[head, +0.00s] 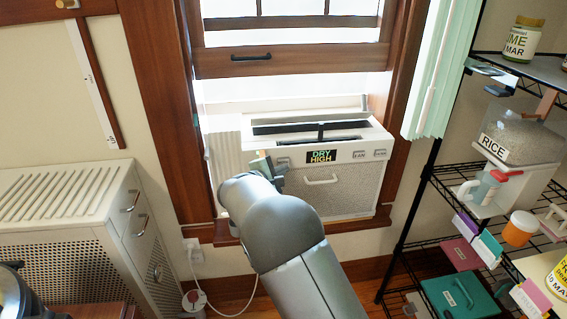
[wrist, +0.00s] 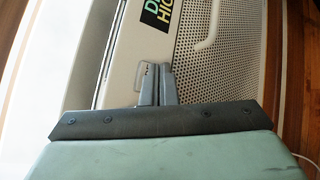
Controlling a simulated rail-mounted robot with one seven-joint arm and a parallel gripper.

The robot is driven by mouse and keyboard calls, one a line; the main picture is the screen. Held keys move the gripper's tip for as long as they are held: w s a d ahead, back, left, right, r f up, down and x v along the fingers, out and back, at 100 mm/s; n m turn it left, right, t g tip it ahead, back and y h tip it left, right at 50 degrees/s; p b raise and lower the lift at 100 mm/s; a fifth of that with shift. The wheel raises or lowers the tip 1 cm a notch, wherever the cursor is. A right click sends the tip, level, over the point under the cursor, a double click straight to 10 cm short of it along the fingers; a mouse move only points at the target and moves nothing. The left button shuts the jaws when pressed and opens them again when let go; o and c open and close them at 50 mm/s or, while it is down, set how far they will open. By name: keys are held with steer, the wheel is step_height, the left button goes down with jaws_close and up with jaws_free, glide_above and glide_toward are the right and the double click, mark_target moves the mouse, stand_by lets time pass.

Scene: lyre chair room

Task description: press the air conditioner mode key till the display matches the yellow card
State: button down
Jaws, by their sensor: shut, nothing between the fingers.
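The white air conditioner (head: 340,187) sits in the window. Its dark display (head: 322,156) reads DRY over HIGH; part of the display also shows in the wrist view (wrist: 160,10). Two labelled keys (head: 369,154) are right of the display. My gripper (head: 277,176) is at the panel's left side, below and left of the display. In the wrist view my gripper (wrist: 153,72) is shut and empty, its fingertips at a small outlined key (wrist: 140,72). They partly cover it; its label is unreadable, and I cannot tell whether they touch it. I cannot make out a yellow card.
A wire shelf rack (head: 432,180) with jars and boxes stands at the right. A white cabinet (head: 60,210) is at the left. A white cord (head: 240,300) runs from a wall outlet. The air conditioner has a handle (head: 322,181) below the display.

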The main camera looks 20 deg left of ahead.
steer(key=shift+w+a, duration=0.2)
steer(key=shift+w, duration=0.2)
steer(key=shift+w+a+b, duration=0.2)
steer(key=shift+w+b, duration=0.1)
steer(key=shift+w, duration=0.05)
stand_by(0.8)
steer(key=shift+s, duration=0.1)
steer(key=shift+s+d+b, duration=0.4)
steer(key=shift+s+b, duration=0.25)
steer(key=shift+b, duration=0.1)
steer(key=shift+s, duration=0.1)
steer(key=s+d+b, duration=0.1)
steer(key=s, duration=0.1)
steer(key=s+d+b, duration=0.1)
steer(key=s+b, duration=0.1)
steer(key=shift+s+d, duration=0.1)
steer(key=shift+d, duration=0.1)
